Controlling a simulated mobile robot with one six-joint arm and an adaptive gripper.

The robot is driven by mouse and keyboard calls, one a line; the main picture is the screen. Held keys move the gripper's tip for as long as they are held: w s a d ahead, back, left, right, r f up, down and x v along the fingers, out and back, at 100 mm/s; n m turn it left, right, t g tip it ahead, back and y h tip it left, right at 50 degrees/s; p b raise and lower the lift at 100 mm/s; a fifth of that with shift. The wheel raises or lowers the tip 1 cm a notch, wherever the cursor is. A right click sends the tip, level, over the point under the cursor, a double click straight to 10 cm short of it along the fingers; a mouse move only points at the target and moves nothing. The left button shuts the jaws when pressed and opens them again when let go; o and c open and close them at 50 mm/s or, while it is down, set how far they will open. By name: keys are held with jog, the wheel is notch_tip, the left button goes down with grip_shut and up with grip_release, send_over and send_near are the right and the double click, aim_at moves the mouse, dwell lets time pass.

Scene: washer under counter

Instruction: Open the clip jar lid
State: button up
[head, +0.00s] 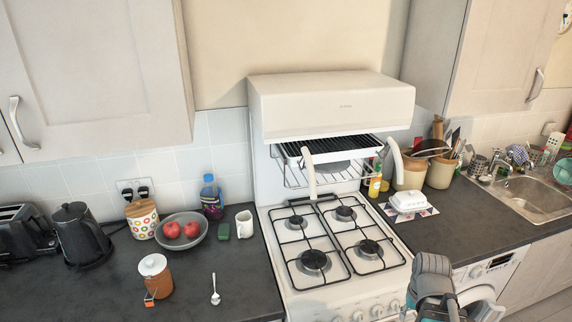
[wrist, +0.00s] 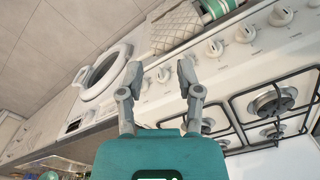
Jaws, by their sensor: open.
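The clip jar (head: 156,277) stands upright on the dark counter left of the cooker. It has a white lid (head: 152,265) on top and orange-brown contents or body. An orange tab (head: 150,299) shows low on its front left side. The lid looks down on the jar; the clip's exact state is too small to tell. My gripper (wrist: 160,74) is open and empty in the wrist view, by the cooker's front knobs. In the head view my arm shows at the bottom right, far from the jar. The jar is not in the wrist view.
A spoon (head: 215,290) lies right of the jar. Behind are a bowl of red fruit (head: 181,231), a patterned canister (head: 142,220), a mug (head: 245,224) and a bottle (head: 211,197). A black kettle (head: 81,236) stands left. The cooker (head: 291,299) lies between arm and jar.

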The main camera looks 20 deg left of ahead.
jog(key=c, duration=0.4)
jog(key=shift+w+a+f+n, duration=0.15)
jog(key=shift+w+a+n, duration=0.15)
jog(key=shift+a+n, duration=0.15)
grip_shut()
jog(key=w+a+n+t+h+b, duration=0.1)
jog(key=w+a+n+t+b, duration=0.2)
jog(key=a+n, duration=1.15)
jog(key=w+a+n+t+h+b, duration=0.1)
jog(key=a+n+t+b, duration=0.35)
jog(key=a, duration=1.65)
jog(key=s+a+r+n+t+y+b, duration=0.1)
jog(key=s+a+n+y, duration=0.1)
jog(key=s+a+n, duration=0.5)
jog(key=s+a+n+t+y, duration=0.2)
jog(key=s+a+n, duration=0.5)
jog(key=a, duration=0.8)
jog(key=s+a+r+n+t+y+b, duration=0.1)
jog(key=s+a+n+t+y, duration=0.1)
jog(key=s+a+n+y, duration=0.2)
jog(key=s+a+n, duration=0.3)
jog(key=s+a, duration=0.3)
jog(key=a, duration=0.1)
jog(key=shift+s+a+r+b, duration=0.15)
jog(key=shift+r+b, duration=0.15)
jog(key=shift+r, duration=0.05)
jog(key=shift+n, duration=0.25)
